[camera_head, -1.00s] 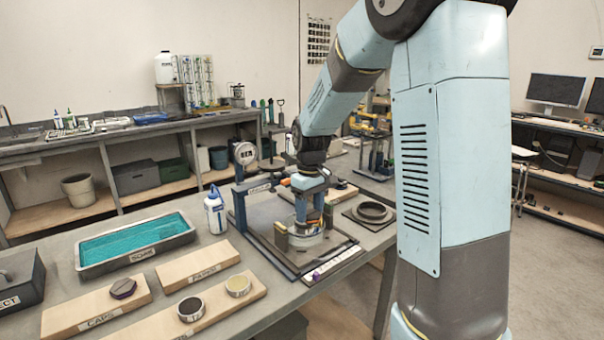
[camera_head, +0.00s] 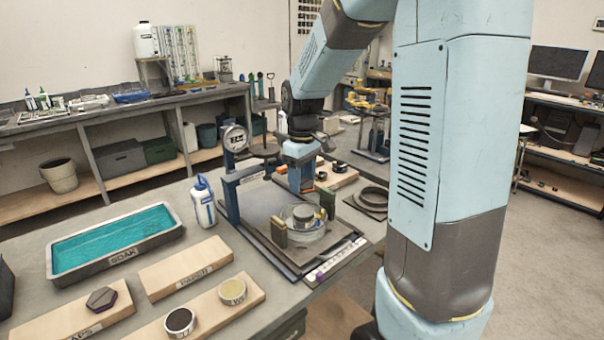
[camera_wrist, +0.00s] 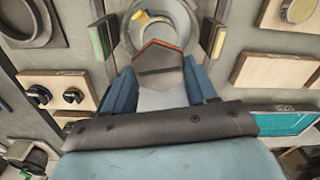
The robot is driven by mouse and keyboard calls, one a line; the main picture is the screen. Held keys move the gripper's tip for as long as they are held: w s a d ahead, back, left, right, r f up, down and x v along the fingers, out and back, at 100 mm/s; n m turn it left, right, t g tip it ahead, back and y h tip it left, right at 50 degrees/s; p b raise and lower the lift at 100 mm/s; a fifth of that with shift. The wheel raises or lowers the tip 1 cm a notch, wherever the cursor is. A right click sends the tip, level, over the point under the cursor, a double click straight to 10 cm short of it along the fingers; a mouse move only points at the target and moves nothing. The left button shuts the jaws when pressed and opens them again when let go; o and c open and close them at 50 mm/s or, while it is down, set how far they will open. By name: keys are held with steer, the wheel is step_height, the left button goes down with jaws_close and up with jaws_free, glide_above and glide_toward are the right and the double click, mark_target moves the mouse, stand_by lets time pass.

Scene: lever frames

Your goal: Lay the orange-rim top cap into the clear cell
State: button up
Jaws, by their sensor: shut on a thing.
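The clear cell (camera_head: 305,240) stands on the dark plate of the lever frame, between two upright blocks. A grey ring shows in its mouth. The cell also shows at the top of the wrist view (camera_wrist: 184,16), with a small yellow piece inside its outline. My gripper (camera_head: 301,188) is above and behind the cell in the head view. In the wrist view its blue fingers (camera_wrist: 160,82) are shut on the dark brown, angular orange-rim top cap (camera_wrist: 160,62). The cap's orange edge points toward the cell and overlaps its near side in the picture. The cap's underside is hidden.
The gauge post (camera_head: 232,180) stands left of my gripper. A white bottle (camera_head: 203,205) and the teal soak tray (camera_head: 115,240) lie further left. A dark ring (camera_head: 372,198) lies to the right.

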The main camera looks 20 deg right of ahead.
mark_target(302, 210)
steer(key=shift+f, duration=3.45)
steer(key=shift+s+f, duration=0.1)
steer(key=shift+f, duration=0.05)
steer(key=o, duration=1.4)
steer(key=shift+c, duration=0.2)
step_height(302, 210, up, 14)
steer(key=shift+f, duration=0.1)
